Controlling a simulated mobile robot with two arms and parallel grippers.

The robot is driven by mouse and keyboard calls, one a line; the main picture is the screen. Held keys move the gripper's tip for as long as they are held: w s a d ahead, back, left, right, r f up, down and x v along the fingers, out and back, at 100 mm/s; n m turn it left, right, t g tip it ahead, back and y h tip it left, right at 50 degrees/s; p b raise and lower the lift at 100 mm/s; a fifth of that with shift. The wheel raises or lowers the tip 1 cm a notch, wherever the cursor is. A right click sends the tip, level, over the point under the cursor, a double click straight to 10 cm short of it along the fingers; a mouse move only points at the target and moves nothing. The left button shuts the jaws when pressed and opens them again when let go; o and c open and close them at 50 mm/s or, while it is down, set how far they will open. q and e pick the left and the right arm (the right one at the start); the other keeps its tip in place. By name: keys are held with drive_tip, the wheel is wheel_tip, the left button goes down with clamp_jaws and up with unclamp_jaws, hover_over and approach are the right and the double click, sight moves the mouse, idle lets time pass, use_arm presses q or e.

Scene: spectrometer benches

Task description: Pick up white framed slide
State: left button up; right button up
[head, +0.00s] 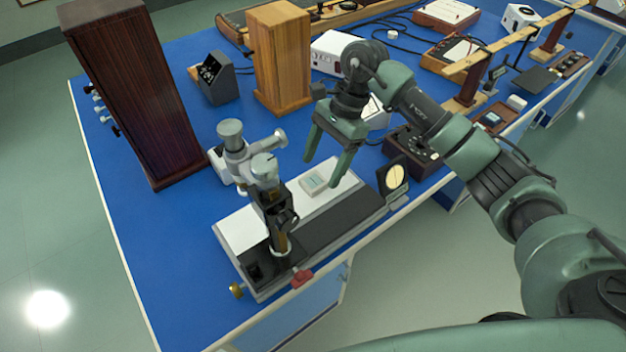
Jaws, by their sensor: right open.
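The white framed slide (313,182) is a small pale square with a grey-green middle. It lies flat on the white plate of an optical bench (240,232) on the blue table. My right gripper (320,173) is open, its two fingers pointing down, just behind and above the slide. Nothing is between the fingers, and they look apart from the slide, though the exact height is hard to tell. My left gripper is not in view.
A grey microscope-like instrument (264,170) stands left of the slide. A round dial on a stand (393,178) is at the bench's right end. A dark wooden cabinet (135,95) and a light wooden box (281,60) stand farther back.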

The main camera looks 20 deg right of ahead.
sight(314, 181)
drive_tip(key=x, duration=0.3)
drive_tip(key=shift+a+f+p, duration=0.2)
drive_tip(key=shift+a+p, duration=0.15)
drive_tip(key=c, duration=1.4)
drive_tip(key=shift+c, duration=0.2)
